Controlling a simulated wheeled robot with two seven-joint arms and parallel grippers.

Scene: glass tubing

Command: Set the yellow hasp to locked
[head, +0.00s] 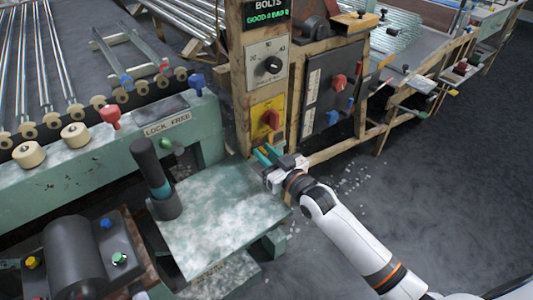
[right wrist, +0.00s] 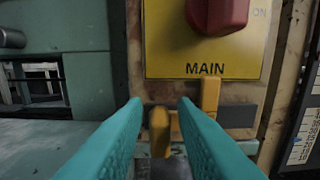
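The yellow hasp shows in the right wrist view as an upright orange-yellow bar (right wrist: 209,96) below the MAIN plate and a shorter yellow tab (right wrist: 160,131) to its lower left, both against a dark strip. My right gripper (right wrist: 160,104) is open, its teal fingers on either side of the short tab; I cannot tell whether they touch it. In the head view my right gripper (head: 264,153) is at the wooden post, just below the yellow panel, and largely hides the hasp. My left gripper is not in view.
A yellow plate (right wrist: 204,58) with a red knob (right wrist: 218,14) sits just above the hasp. A dark panel (head: 329,92) with red and blue handles is to the right. A worn green table (head: 215,215) with a dark cylinder (head: 150,168) lies in front.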

